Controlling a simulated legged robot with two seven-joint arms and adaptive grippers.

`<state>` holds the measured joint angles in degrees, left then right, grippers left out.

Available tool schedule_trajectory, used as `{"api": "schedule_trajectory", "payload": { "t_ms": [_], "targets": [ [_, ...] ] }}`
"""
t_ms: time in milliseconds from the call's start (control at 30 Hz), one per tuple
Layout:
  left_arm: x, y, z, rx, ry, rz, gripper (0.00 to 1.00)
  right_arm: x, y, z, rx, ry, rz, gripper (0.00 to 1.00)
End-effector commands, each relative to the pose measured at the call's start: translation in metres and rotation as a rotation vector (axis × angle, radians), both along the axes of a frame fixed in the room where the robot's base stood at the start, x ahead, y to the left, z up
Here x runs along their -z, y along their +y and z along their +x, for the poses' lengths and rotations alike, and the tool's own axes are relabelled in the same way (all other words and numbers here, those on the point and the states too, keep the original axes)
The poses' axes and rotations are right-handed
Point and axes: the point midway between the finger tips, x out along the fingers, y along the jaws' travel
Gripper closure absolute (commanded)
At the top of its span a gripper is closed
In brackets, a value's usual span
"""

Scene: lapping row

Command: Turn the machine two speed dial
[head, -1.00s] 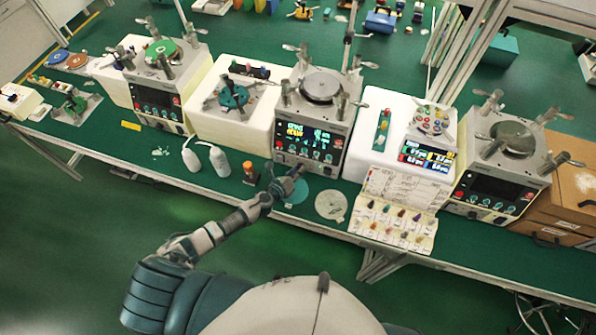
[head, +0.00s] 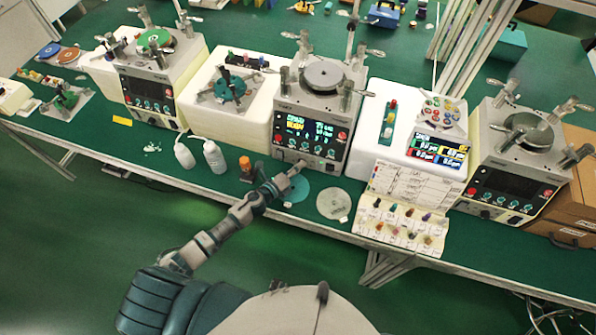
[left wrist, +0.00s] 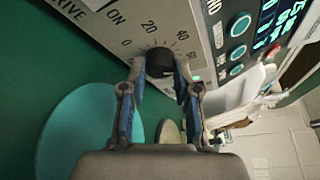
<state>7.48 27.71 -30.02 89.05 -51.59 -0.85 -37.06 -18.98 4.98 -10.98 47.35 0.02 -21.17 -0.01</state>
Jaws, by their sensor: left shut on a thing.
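Machine two (head: 283,132), the middle lapping machine, has a lit display and a round plate on top. Its black speed dial (left wrist: 160,61) sits low on the front panel, beside a printed scale with marks such as 0, 20 and 40. My left gripper (head: 299,167) reaches the lower front of this machine. In the left wrist view, the two fingers (left wrist: 160,80) are closed on the dial, one on each side. The dial is too small and covered to make out in the head view. My right gripper is not in view.
Two white bottles (head: 214,157) and an orange-capped small bottle (head: 246,170) stand left of my gripper. A teal disc (head: 294,190) lies under it, and a pale disc (head: 334,204) lies to the right. A card stand (head: 398,190) with colored knobs is further right.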

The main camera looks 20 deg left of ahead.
Motion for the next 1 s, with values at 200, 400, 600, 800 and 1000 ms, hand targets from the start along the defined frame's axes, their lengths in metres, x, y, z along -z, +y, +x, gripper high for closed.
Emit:
{"api": "schedule_trajectory", "payload": {
  "t_ms": [200, 400, 600, 800, 1000],
  "targets": [
    [0.002, 0.002, -0.001, -0.004, 0.006, -0.022, 1.0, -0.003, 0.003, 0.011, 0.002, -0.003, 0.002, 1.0],
    [0.002, 0.002, -0.001, -0.005, 0.006, -0.021, 1.0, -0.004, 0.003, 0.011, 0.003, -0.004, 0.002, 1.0],
    [0.002, 0.002, -0.001, -0.003, 0.005, -0.021, 0.45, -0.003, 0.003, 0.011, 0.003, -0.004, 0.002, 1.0],
    [0.001, 0.001, -0.001, -0.002, 0.003, -0.022, 0.45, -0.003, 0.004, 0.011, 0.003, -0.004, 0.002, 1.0],
    [0.0, 0.009, -0.016, -0.002, 0.005, -0.021, 0.45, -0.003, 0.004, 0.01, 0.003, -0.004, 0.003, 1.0]
  ]
}}
